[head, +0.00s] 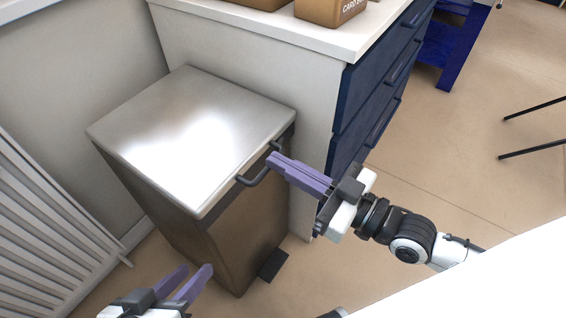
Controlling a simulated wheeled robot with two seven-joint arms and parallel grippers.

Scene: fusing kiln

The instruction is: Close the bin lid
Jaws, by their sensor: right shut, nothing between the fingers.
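The bin (235,240) is a brown box standing against the side of a cabinet. Its shiny metal lid (165,135) lies flat over the top and looks down on the body; I cannot tell whether a small gap is left. A dark bar handle (254,178) sticks out from the lid's front edge. My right gripper (272,160) is shut and empty, with its purple fingertips at the handle, overlapping it in the picture; contact is unclear. My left gripper (190,277) is open and empty, low in front of the bin's left part.
A dark pedal (273,265) sits at the bin's foot. The white-topped cabinet (240,32) with blue drawers stands behind and to the right, close to my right gripper. A white slatted radiator (50,220) is at the left. Open floor (475,150) lies to the right.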

